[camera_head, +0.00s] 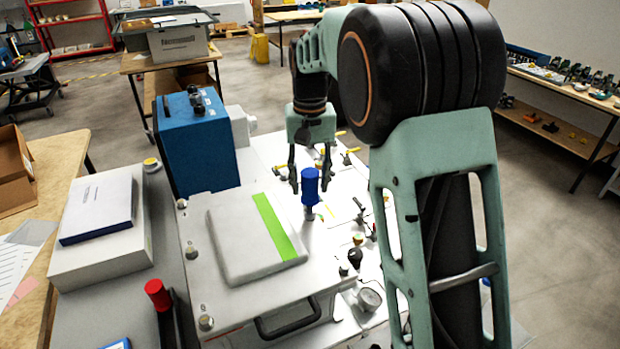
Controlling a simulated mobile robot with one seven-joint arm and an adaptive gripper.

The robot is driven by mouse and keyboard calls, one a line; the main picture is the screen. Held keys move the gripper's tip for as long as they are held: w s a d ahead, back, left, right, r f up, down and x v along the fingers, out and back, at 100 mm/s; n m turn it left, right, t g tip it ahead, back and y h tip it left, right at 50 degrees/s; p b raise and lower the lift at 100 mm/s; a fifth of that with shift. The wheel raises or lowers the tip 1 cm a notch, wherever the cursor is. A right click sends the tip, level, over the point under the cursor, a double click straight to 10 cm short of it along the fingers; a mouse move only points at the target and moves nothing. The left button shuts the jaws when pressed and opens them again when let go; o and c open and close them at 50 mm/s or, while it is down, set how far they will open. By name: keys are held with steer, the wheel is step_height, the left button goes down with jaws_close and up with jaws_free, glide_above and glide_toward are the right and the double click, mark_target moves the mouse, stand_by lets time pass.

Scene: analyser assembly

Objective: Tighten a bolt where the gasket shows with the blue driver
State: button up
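The blue driver (310,186) stands upright near the right side of the white analyser housing (215,305), its handle up and a pale lower end down. My gripper (309,185) points down over it, with one finger on each side of the blue handle. Gaps show between the fingers and the handle, so it looks open. A raised grey-white cover (236,240) with a bright green strip (274,226) lies on the housing. Round bolt heads (206,322) show along the housing's edge. I cannot make out clearly which spot shows the gasket.
A red-handled tool (157,293) stands at the front left. A blue box (196,143) stands behind the housing. Small yellow- and black-handled parts (354,257) crowd the white surface to the right. A white-and-blue box (97,208) sits at the left.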

mark_target(310, 172)
steer(key=shift+f, duration=0.1)
steer(key=shift+c, duration=0.7)
jaws_close()
steer(key=shift+r+p, duration=0.2)
steer(key=shift+p, duration=0.1)
steer(key=shift+w+r+p, duration=0.2)
steer(key=shift+r+p, duration=0.2)
steer(key=shift+s+r+p, duration=0.2)
steer(key=shift+r+p, duration=0.35)
steer(key=shift+r, duration=0.2)
steer(key=shift+w+r+p, duration=0.1)
steer(key=shift+r+p, duration=0.2)
steer(key=shift+p, duration=0.05)
steer(key=shift+r+p, duration=0.85)
steer(key=shift+r, duration=0.55)
